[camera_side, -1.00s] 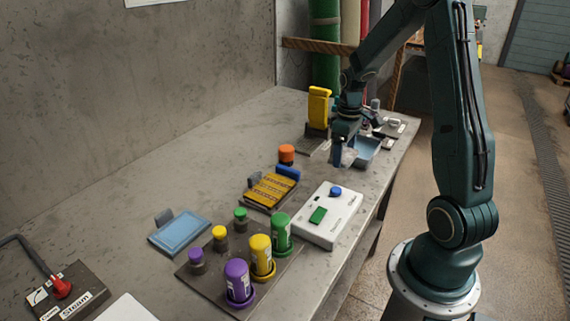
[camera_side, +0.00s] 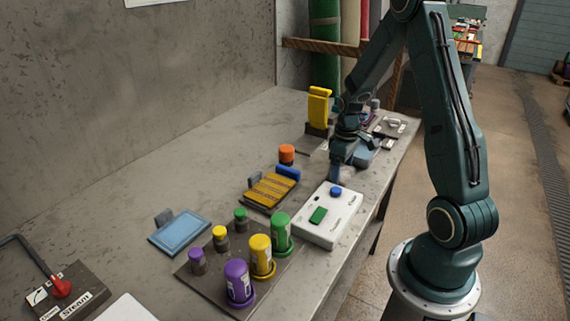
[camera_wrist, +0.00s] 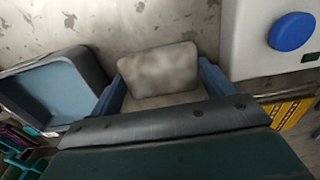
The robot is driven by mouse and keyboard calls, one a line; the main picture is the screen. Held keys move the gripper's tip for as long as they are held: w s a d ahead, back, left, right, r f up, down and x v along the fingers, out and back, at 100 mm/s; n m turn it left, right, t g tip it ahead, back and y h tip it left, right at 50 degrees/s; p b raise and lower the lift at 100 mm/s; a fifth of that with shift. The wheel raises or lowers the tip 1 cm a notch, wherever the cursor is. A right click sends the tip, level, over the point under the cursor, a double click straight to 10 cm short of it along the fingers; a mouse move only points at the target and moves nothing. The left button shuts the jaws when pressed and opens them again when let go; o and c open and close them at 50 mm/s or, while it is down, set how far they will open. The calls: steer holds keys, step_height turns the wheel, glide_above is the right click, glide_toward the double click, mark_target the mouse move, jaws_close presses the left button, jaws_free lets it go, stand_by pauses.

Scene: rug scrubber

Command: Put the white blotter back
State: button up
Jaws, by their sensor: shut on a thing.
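The white blotter (camera_wrist: 160,70) is a pale, mottled pad with rounded corners. My gripper (camera_wrist: 160,88) is shut on it, with one blue finger at each side in the wrist view. In the side view my gripper (camera_side: 341,174) is low over the bench, between the blue tray and the white box, and the blotter (camera_side: 348,175) shows only partly behind a finger. I cannot tell whether the blotter touches the bench. The blue tray (camera_wrist: 88,68) is at the left in the wrist view and looks empty where it shows.
The white box (camera_side: 322,228) with blue and green buttons stands close by. A yellow striped rug piece (camera_side: 270,190), an orange-capped jar (camera_side: 286,154) and a yellow upright tool (camera_side: 319,108) are nearby. Several coloured bottles stand at the front.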

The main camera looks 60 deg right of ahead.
mark_target(341, 172)
steer(key=shift+f, duration=0.15)
steer(key=o, duration=0.9)
steer(key=shift+c, duration=0.2)
step_height(341, 172, up, 12)
steer(key=shift+r, duration=0.2)
steer(key=shift+a, duration=0.1)
stand_by(0.5)
